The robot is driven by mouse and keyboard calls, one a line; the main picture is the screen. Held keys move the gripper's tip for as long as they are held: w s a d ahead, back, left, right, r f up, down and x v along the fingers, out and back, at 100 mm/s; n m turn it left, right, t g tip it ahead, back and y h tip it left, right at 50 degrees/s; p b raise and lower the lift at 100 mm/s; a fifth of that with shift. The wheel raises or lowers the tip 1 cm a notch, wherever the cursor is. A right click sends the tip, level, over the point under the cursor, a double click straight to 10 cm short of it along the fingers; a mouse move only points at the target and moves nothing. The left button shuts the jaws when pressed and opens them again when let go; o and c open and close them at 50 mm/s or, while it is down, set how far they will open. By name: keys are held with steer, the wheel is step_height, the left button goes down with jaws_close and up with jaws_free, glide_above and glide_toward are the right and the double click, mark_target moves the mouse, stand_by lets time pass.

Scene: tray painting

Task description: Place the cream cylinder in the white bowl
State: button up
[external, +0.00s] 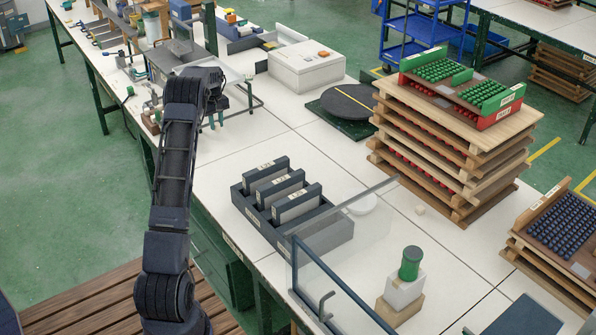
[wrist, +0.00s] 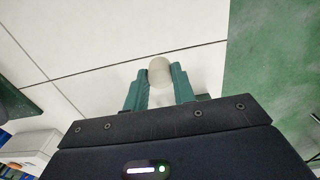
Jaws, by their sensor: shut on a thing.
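My gripper (wrist: 160,84) has green fingers shut on the cream cylinder (wrist: 160,67), which shows as a pale rounded shape between the fingertips in the wrist view. In the external view my gripper (external: 213,121) is above the left part of the white table, and the cylinder cannot be made out there. The bowl is not in the wrist view.
Stacked wooden trays (external: 450,145) and a black turntable (external: 349,103) stand behind.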

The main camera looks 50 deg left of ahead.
steer(key=w+d+f+m, duration=0.1)
steer(key=w+d+m, duration=0.1)
steer(key=w+d, duration=1.05)
steer(key=m, duration=0.5)
glide_above(360, 195)
steer(key=s+d, duration=0.4)
step_height(360, 195, down, 4)
steer(key=shift+w+a+f, duration=0.1)
steer(key=shift+f, duration=2.5)
steer(key=shift+w+f, duration=0.1)
steer(key=shift+f, duration=2.5)
steer(key=o, duration=1)
steer(key=shift+o, duration=0.2)
